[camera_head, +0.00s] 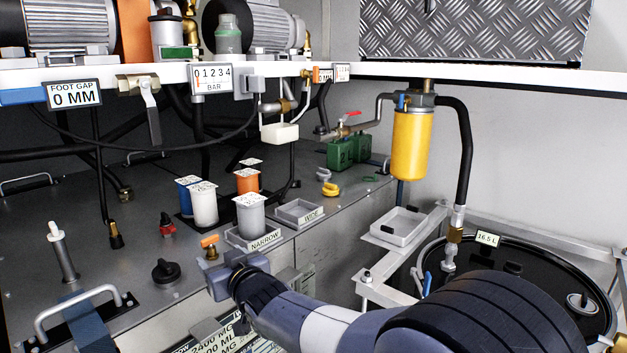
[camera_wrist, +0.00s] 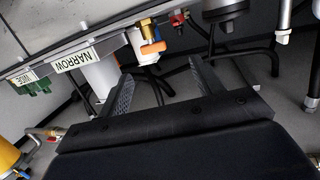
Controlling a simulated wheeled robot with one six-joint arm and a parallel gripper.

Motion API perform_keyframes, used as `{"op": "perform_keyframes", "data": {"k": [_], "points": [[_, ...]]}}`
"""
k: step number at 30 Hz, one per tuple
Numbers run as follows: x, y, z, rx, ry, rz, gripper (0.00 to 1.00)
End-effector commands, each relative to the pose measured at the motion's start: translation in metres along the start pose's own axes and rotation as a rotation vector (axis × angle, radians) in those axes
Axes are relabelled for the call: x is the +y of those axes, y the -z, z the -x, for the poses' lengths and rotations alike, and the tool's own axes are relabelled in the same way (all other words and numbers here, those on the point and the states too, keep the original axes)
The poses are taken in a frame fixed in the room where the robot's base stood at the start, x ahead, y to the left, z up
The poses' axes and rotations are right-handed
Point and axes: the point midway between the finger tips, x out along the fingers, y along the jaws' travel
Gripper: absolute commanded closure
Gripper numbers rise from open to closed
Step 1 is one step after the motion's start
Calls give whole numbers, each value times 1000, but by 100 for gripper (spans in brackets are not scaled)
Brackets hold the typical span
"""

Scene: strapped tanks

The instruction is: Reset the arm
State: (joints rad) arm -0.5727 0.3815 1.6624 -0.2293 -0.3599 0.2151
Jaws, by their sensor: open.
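My arm reaches in from the lower right in the head view. My gripper (camera_head: 232,280) is at the front edge of the tank top, just below the small orange-handled valve (camera_head: 210,246) and the tray labelled NARROW (camera_head: 262,243). In the wrist view my gripper (camera_wrist: 160,82) has its two fingers spread wide, with nothing held between them. The orange-handled valve (camera_wrist: 152,48) shows beyond the gap between the fingers. The NARROW label (camera_wrist: 75,61) is to its left. I cannot tell the exact distance from the fingers to the valve.
A grey cup (camera_head: 250,215) stands in the NARROW tray; white (camera_head: 204,204), blue and orange cups stand behind. The WIDE tray (camera_head: 299,213) is empty. A yellow filter (camera_head: 412,145) hangs at right, above a black drum (camera_head: 500,260). A bar handle (camera_head: 75,308) is at lower left.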

Motion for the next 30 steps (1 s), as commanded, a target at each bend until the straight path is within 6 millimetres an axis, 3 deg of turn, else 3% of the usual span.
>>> {"op": "perform_keyframes", "data": {"k": [1,9,30], "points": [[0,8,1,-14,2,-2,36],[-1,12,4,-75,7,-3,36],[3,5,8,-99,-2,2,36]]}}
